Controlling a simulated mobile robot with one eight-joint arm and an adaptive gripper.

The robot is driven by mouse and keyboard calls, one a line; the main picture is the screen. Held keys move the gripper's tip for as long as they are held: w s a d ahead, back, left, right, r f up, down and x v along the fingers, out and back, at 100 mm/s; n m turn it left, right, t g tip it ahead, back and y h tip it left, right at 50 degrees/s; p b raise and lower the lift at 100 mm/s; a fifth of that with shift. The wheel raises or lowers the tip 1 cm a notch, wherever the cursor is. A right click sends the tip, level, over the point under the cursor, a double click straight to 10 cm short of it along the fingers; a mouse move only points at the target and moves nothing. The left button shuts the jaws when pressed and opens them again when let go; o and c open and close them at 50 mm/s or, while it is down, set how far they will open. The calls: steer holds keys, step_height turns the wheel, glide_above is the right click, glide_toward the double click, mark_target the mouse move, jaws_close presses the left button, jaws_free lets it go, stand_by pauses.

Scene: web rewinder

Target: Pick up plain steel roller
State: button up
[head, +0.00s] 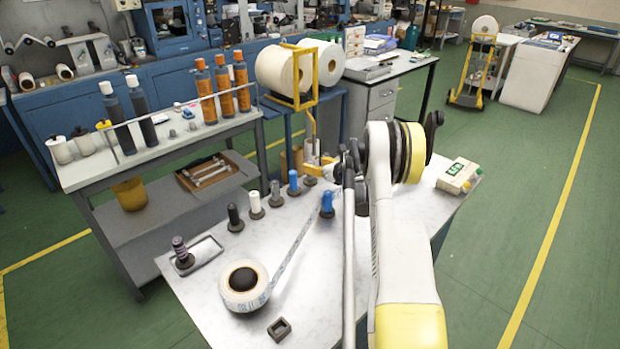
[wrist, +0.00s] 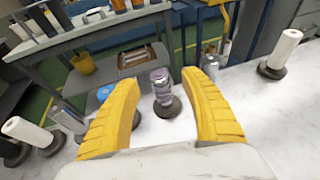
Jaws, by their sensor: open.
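In the wrist view, a shiny grey roller (wrist: 160,80) with mottled reflections stands upright on a round dark base (wrist: 167,107). It looks like the plain steel roller. It stands just beyond and between the two yellow fingers of my gripper (wrist: 160,112), which are spread wide apart with nothing held. A gap shows on each side of the roller. In the head view, my gripper (head: 322,167) is low over the far part of the metal table (head: 335,290), and my own arm partly hides the roller there.
A black roller (head: 234,214), a white roller (head: 255,202) and a blue roller (head: 293,182) stand in a row to the left. A tape roll (head: 257,298) lies in front. A white roller (wrist: 285,48) stands to the right.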

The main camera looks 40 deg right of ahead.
mark_target(310, 162)
steer(key=b+x, duration=0.1)
steer(key=x, duration=0.3)
steer(key=shift+w+f, duration=0.1)
steer(key=shift+f, duration=0.05)
steer(key=shift+a, duration=0.1)
jaws_close()
steer(key=shift+r, duration=0.25)
